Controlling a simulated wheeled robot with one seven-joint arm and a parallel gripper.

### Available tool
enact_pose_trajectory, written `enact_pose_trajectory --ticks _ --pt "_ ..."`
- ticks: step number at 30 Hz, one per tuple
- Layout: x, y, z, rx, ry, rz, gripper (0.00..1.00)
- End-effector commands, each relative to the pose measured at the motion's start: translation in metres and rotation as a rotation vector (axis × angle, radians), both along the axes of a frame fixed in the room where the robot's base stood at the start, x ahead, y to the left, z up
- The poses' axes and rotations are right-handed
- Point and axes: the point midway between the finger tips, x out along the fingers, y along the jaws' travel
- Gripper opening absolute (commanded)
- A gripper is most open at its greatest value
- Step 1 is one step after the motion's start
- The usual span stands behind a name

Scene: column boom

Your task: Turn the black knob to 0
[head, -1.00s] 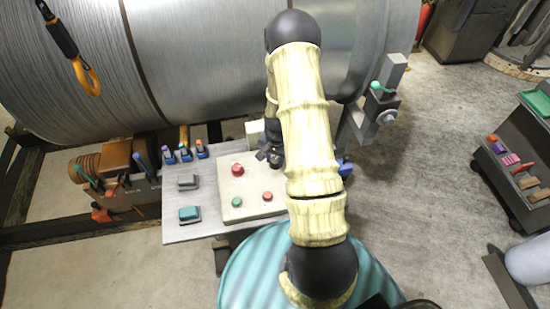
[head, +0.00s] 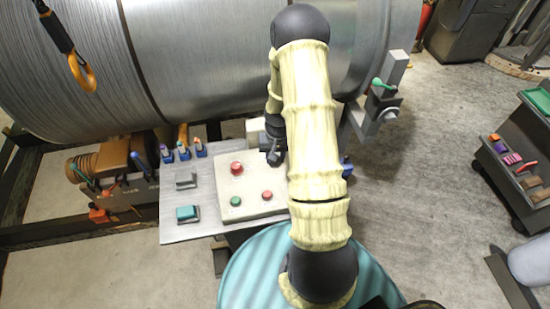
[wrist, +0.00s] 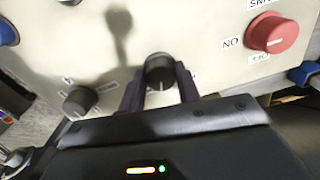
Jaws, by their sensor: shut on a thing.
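In the wrist view a black knob (wrist: 160,70) stands out from a pale panel (wrist: 200,30). My gripper (wrist: 160,82) has its two fingers on either side of it, shut on it. A pale line on the knob points down in the picture. Labels beside the knob are mostly hidden by my fingers, and I cannot read the 0. In the head view my gripper (head: 273,155) shows small and dark behind my arm, and the knob is hidden there.
A smaller dark knob (wrist: 80,100) sits left of the held one, and a red knob (wrist: 272,34) right, marked "NO" upside down or turned. In the head view a button box (head: 240,205) lies in front, and a big cable drum (head: 200,60) behind.

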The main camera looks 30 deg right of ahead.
Motion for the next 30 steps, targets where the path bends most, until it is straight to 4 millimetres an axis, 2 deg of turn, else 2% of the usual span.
enact_pose_trajectory --ticks 6,13,30 --pt "0.0007 -0.0006 -0.0004 0.0 -0.002 0.168 0.1" --pt "0.0009 -0.0007 0.0001 0.0 -0.003 0.287 0.1" --pt "0.0011 -0.0008 0.0008 0.0 -0.002 0.332 0.1"
